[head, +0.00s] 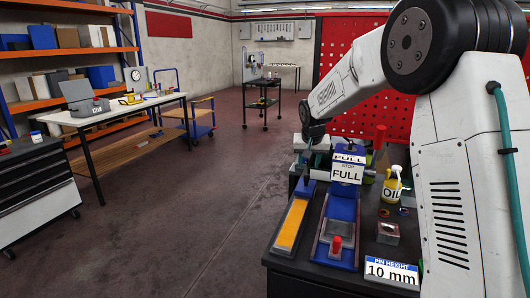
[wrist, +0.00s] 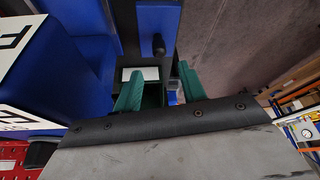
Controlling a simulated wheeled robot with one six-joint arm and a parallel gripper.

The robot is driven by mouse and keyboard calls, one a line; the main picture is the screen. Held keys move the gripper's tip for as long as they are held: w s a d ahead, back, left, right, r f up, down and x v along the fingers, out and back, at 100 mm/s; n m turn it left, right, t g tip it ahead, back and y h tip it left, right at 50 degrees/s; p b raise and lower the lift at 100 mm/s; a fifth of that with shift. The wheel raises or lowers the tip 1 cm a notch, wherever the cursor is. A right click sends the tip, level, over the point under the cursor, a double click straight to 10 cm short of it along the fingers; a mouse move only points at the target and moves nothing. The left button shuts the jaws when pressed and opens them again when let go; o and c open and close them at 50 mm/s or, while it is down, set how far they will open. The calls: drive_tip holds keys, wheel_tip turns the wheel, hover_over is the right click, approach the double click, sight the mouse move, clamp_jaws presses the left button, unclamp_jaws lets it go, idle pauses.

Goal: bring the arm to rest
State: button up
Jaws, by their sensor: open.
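My gripper shows in the wrist view as two green fingers (wrist: 160,88). They are apart, and I see nothing held between them. Beyond them are a black part with a white plate and blue surfaces. In the head view the gripper is mostly hidden by the arm's end and the bench items.
On the bench are a blue fixture (head: 341,212) with a red knob (head: 335,245), a yellow strip (head: 292,224), an oil bottle (head: 392,184), a metal block (head: 388,233) and a "10 mm" sign (head: 391,272). A red perforated panel stands behind. The floor (head: 190,215) to the left is clear.

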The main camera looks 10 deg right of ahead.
drive_tip(key=s+a+r+n+g, duration=0.1)
drive_tip(key=s+a+r, duration=0.15)
drive_tip(key=s, duration=0.65)
drive_tip(key=s+a+r, duration=0.1)
drive_tip(key=s+r, duration=0.3)
drive_tip(key=s, duration=0.4)
drive_tip(key=s+a+r+n+g, duration=0.1)
drive_tip(key=s+r, duration=0.3)
drive_tip(key=s, duration=0.5)
drive_tip(key=s+a+f+n, duration=0.1)
drive_tip(key=s+f, duration=0.1)
drive_tip(key=s, duration=0.9)
drive_tip(key=s+a+f+g+y, duration=0.1)
drive_tip(key=s+a+f, duration=0.1)
drive_tip(key=s, duration=1)
drive_tip(key=shift+f+n, duration=0.15)
drive_tip(key=shift+n, duration=0.25)
